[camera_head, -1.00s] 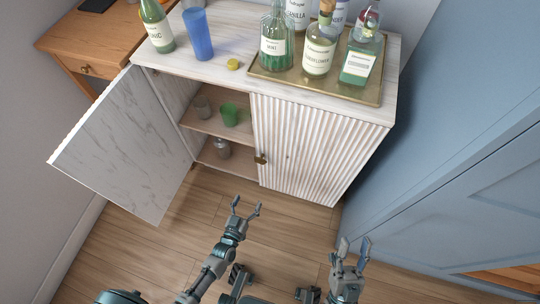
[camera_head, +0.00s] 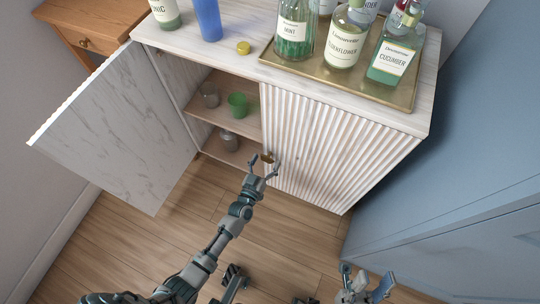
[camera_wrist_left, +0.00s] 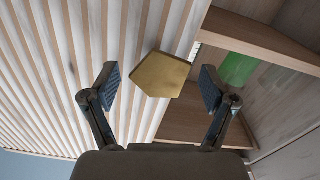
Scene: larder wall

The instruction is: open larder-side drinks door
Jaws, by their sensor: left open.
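The closed right cabinet door (camera_head: 335,150) has a white ribbed front. Its brass knob (camera_head: 268,158) sits near the door's left edge. The left door (camera_head: 120,130) stands wide open. My left gripper (camera_head: 263,166) is open at the knob. In the left wrist view the brass knob (camera_wrist_left: 161,75) lies between the two spread fingertips of the left gripper (camera_wrist_left: 158,88), with gaps on both sides. My right gripper (camera_head: 366,286) is low at the right, empty, with its fingers apart.
Inside the open half, shelves hold a green cup (camera_head: 238,105) and glasses (camera_head: 210,95). Bottles stand on a gold tray (camera_head: 395,100) on top, beside a blue tumbler (camera_head: 208,20). A blue wall-like panel (camera_head: 480,130) rises close on the right. Wooden floor (camera_head: 290,240) is clear in front.

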